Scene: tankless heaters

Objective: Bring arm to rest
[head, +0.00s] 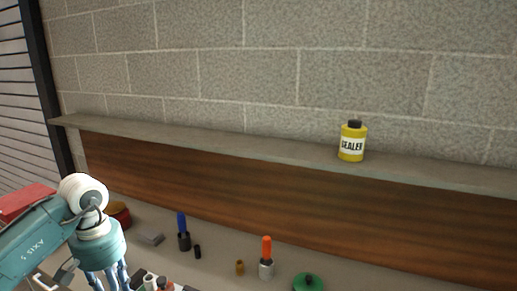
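My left arm comes in from the left, a teal and white arm with its wrist bent down at the lower left of the head view. My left gripper (108,279) hangs below the wrist, pointing down over the bench. Its fingertips are cut off by the bottom edge, so I cannot tell whether it is open or holds anything. My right arm and gripper are not in view.
A yellow sealer can (352,142) stands on the grey ledge (240,141) along the block wall. On the bench are a blue-handled tool (182,224), an orange-handled tool (266,248), a green lid-like object (309,283) and a red-brown round container (119,213).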

